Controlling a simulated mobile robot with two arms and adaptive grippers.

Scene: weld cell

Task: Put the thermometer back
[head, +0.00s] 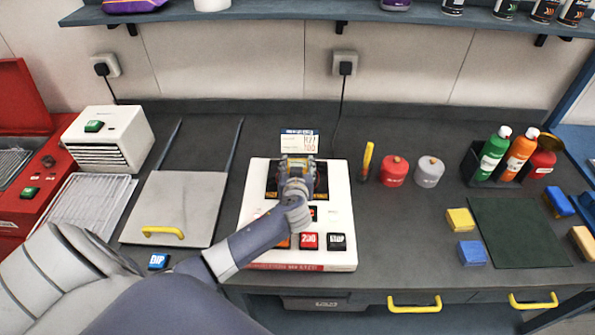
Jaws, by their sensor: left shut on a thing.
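My left gripper (297,163) is over the dark panel of a white bench unit (255,215). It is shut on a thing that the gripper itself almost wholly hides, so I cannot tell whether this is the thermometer. The unit's front has a red button (309,241) and a black STOP button (337,242). A slim yellow stick with a dark part (367,161) stands upright to the right of the unit; I cannot tell what it is. My right gripper is not in view.
Red (394,172) and grey (429,173) lidded pots stand right of the stick. A black caddy (484,178) holds bottles. Yellow (460,220) and blue (472,253) blocks lie beside a dark green mat (515,232). Left is a grey lid with a yellow handle (175,205).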

